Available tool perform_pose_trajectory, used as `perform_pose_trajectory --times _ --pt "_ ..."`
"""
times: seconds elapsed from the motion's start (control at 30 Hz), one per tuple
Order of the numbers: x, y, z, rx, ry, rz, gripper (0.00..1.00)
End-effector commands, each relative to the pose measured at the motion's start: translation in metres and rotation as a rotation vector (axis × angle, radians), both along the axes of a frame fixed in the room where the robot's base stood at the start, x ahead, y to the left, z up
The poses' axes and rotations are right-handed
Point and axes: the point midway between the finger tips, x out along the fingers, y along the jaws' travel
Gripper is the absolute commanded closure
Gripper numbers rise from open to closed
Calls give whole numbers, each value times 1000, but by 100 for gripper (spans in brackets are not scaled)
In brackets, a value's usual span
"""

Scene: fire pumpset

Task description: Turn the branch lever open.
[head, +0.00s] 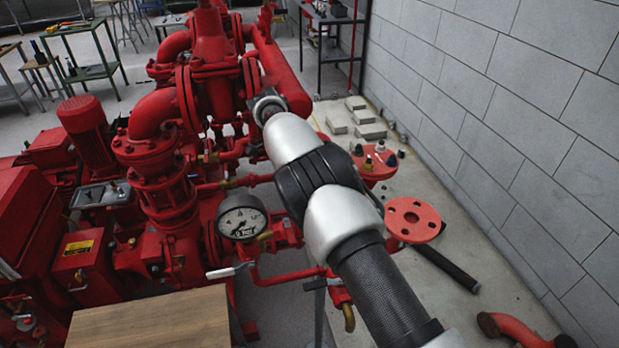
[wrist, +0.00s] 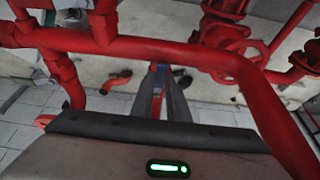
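A lever with a pale handle (head: 230,270) sits below the round pressure gauge (head: 241,218) in the head view, by the small red branch pipe (head: 285,277). It looks like the branch lever, but I cannot be sure. Its handle lies roughly level across the picture. My arm reaches over the pump pipework, up and right of this lever, and its far end hides my gripper in the head view. In the wrist view my gripper's dark fingers (wrist: 167,95) point away below a thick red pipe (wrist: 140,45). A narrow red and blue strip shows between them; I cannot tell whether they hold anything.
Red pump pipework (head: 212,60) stands close around my arm's end. A wooden top (head: 150,322) is at the front. A block wall (head: 510,110) bounds the right. Loose flanged parts (head: 413,220) and a dark bar (head: 447,265) lie on the right, with some bare floor.

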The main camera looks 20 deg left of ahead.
Motion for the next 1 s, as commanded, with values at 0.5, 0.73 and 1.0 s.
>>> perform_pose_trajectory --times 0.5,0.73,1.0 --pt "-1 2 7 1 -2 1 66" --pt "-9 17 48 4 -5 3 66" --pt "-24 37 114 2 -3 2 66"
